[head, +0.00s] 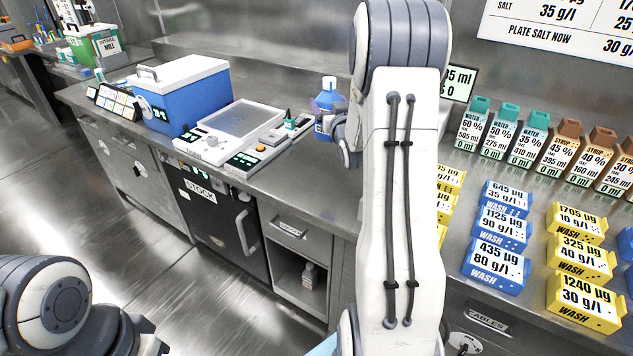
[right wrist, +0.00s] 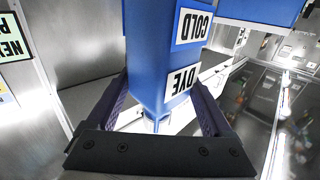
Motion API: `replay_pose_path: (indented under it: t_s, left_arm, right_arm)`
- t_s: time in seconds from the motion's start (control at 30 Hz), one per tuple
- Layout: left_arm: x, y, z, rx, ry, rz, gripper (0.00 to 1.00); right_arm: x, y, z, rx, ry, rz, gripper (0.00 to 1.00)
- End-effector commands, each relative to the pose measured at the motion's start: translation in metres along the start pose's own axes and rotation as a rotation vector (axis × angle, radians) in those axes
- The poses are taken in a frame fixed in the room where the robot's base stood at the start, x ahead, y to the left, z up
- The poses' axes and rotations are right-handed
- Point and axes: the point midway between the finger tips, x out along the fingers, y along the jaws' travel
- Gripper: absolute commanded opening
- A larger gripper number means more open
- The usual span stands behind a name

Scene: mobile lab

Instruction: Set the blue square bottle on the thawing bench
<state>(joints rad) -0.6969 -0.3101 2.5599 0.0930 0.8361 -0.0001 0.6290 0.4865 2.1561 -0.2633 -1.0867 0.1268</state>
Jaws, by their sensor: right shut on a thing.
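The blue square bottle (head: 328,99) is in my right gripper (head: 332,122), over the steel counter just right of a flat device. In the right wrist view the bottle (right wrist: 155,60) fills the space between the two fingers (right wrist: 160,105), and its labels "COLD" and "DYE" appear upside down. Whether its base touches the counter is hidden. A low white device with a grey square plate (head: 240,118) and a small screen stands on the counter; it looks like the thawing bench, though I read no name on it. My left gripper is not visible, only part of its arm at lower left.
A blue cooler box with white lid (head: 185,92) stands left of the plate device. A small unit with a dark green bottle (head: 290,122) lies between the device and the held bottle. Blue and yellow wash boxes (head: 500,228) and several labelled bottles (head: 518,138) fill the right side.

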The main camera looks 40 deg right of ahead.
Motion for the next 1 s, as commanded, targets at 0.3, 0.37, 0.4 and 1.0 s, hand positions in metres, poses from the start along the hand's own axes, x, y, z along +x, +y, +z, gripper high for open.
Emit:
replay_pose_path:
  t_s: [0.3, 0.37, 0.4, 1.0]
  left_arm:
    - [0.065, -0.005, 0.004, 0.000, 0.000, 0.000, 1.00]
    - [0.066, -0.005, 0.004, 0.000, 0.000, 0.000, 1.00]
    - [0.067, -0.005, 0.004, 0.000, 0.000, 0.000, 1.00]
    - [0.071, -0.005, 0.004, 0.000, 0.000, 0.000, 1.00]
  right_arm:
    - [0.000, 0.002, 0.063, 0.000, 0.004, 0.002, 0.05]
    - [0.000, 0.002, 0.068, 0.000, 0.003, 0.002, 0.05]
    - [0.000, 0.002, 0.073, 0.000, 0.001, 0.001, 0.05]
    - [0.001, -0.001, 0.158, 0.001, 0.000, -0.002, 0.05]
